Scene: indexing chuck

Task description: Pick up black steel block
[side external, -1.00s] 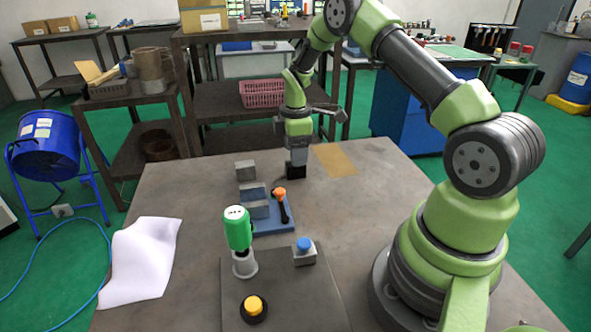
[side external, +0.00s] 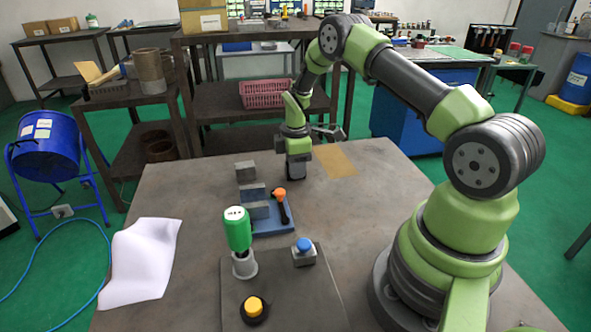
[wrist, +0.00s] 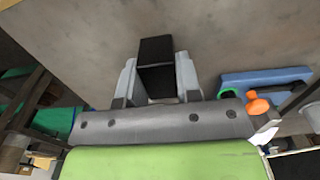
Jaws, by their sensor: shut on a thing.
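The black steel block (wrist: 156,64) shows in the wrist view between the two fingers of my gripper (wrist: 158,82). The fingers are shut on its sides. In the side view my gripper (side external: 297,176) points down at the table, at its far edge, left of the tan patch. There the block is mostly hidden by the fingers, and I cannot tell whether it touches the table.
A blue fixture (side external: 272,220) with an orange-knobbed lever (side external: 281,198) and grey blocks stands nearby. A loose grey block (side external: 245,171) lies behind it. A green-topped tool (side external: 238,232), a blue button (side external: 304,246), a yellow button (side external: 254,307) and white paper (side external: 142,262) are nearer.

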